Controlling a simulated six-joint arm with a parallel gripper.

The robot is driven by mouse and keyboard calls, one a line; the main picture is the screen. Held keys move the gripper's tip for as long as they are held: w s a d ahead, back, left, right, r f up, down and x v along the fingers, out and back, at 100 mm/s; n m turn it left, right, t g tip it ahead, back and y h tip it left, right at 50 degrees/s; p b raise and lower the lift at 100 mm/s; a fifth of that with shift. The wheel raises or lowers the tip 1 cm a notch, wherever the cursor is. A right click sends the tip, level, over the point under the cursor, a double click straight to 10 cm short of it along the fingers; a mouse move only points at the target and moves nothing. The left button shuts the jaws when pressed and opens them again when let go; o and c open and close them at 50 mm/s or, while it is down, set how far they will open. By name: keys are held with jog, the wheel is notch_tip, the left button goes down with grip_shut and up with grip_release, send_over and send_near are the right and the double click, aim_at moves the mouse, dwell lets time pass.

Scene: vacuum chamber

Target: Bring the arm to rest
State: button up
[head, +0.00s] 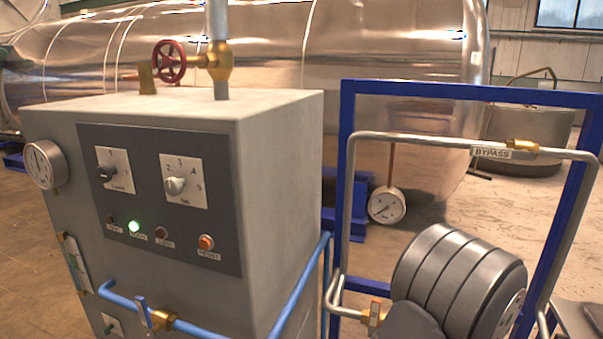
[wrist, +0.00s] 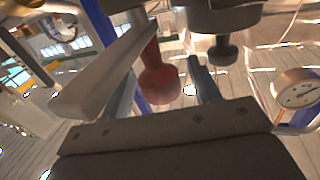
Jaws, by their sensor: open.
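My gripper (wrist: 170,78) shows in the wrist view, with its two fingers apart and nothing seen held between them. A red knob-shaped part (wrist: 158,80) appears between the fingers. I cannot tell its distance, and no contact is clear. The gripper's fingers do not show in the head view.
A grey control cabinet (head: 275,165) stands at left, with a red handwheel (head: 169,61) above it and blue pipe (head: 190,328) in front. A blue frame (head: 455,93) carries a bypass pipe (head: 400,141). A dial gauge (head: 387,205) hangs behind; a gauge (wrist: 297,90) shows at right in the wrist view.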

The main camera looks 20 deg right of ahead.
jog(key=shift+m+g+h, duration=1)
jog(key=shift+m+g, duration=0.5)
jog(key=shift+g, duration=0.6)
jog(key=shift+m+g, duration=0.3)
jog(key=shift+g, duration=0.2)
jog(key=shift+s+n+t, duration=0.1)
jog(key=shift+n+t, duration=0.3)
jog(key=shift+t, duration=0.2)
jog(key=shift+n+t+y, duration=0.65)
jog(key=shift+n+t, duration=0.25)
jog(key=shift+t, duration=0.4)
jog(key=shift+n+t+y, duration=0.65)
jog(key=shift+n+t, duration=0.25)
jog(key=shift+t, duration=0.4)
jog(key=shift+n+t+y, duration=0.4)
jog(key=shift+t, duration=0.1)
jog(key=shift+m+g+h, duration=0.4)
jog(key=shift+g, duration=0.1)
